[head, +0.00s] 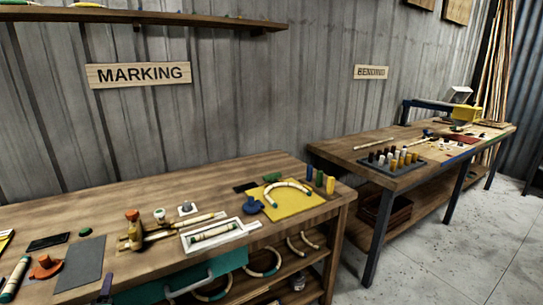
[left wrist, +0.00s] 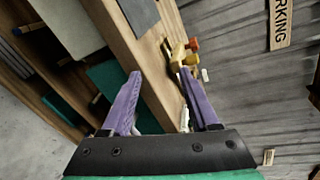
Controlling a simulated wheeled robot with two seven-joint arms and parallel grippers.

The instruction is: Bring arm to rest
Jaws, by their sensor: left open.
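My left gripper (left wrist: 160,74) shows in the left wrist view with two purple fingers apart and nothing between them. Past the fingertips are the wooden edge of the marking bench and small yellow and orange-red items. In the head view only a small dark part, seemingly of my left gripper (head: 105,288), shows at the bottom left, by the bench's front edge. My right gripper is in neither view.
The marking bench (head: 150,190) holds a grey mat (head: 80,263), a white tray (head: 222,235) with a rattan piece, and a yellow board (head: 295,200) with a curved rattan piece. A teal drawer (head: 180,280) is below. A second bench (head: 345,155) stands at the right.

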